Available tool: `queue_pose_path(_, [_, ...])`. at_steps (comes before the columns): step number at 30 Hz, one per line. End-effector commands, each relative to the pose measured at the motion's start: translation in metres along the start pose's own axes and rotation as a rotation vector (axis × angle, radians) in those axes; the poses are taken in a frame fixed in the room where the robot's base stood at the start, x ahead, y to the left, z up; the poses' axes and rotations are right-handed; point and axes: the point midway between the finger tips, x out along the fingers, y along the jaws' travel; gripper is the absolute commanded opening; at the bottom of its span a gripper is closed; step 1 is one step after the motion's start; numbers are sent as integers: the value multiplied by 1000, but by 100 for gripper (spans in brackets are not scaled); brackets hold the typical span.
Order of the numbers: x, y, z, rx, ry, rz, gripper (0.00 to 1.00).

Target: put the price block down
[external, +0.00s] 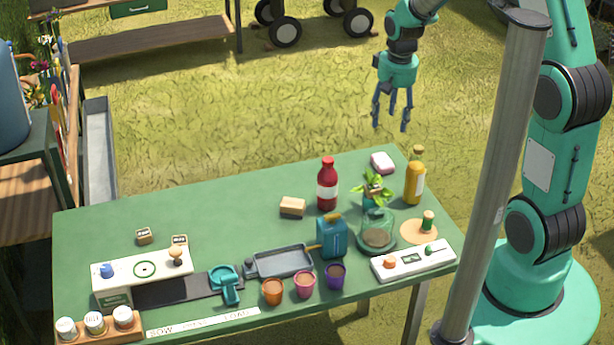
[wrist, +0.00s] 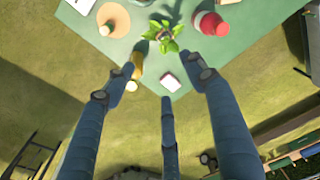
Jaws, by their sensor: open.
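Two small wooden blocks with dark lettered faces look like price blocks. One block (external: 143,236) stands on the left part of the green table (external: 235,200). The other block (external: 179,240) is just to its right, by the back edge of a white panel. The lettering is too small to read. My gripper (external: 391,122) hangs fingers down, beyond the table's far right corner and well away from both blocks. In the wrist view my gripper (wrist: 163,88) has its fingers spread, with nothing between them. Neither lettered block shows in that view.
A pale pink-white block (external: 382,162) lies at the far corner. Near it stand a red bottle (external: 327,186), a yellow bottle (external: 414,178) and a leafy plant (external: 374,188). A plain tan block (external: 292,207) lies mid-table. The far left tabletop is clear.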

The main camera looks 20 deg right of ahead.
Motion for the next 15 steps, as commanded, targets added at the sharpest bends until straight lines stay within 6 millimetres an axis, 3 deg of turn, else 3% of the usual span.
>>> queue_pose_path(3, [-43, 6, 13, -1, 38, -3, 55])
queue_pose_path(15, [-154, 24, 74, -7, 150, -7, 55])
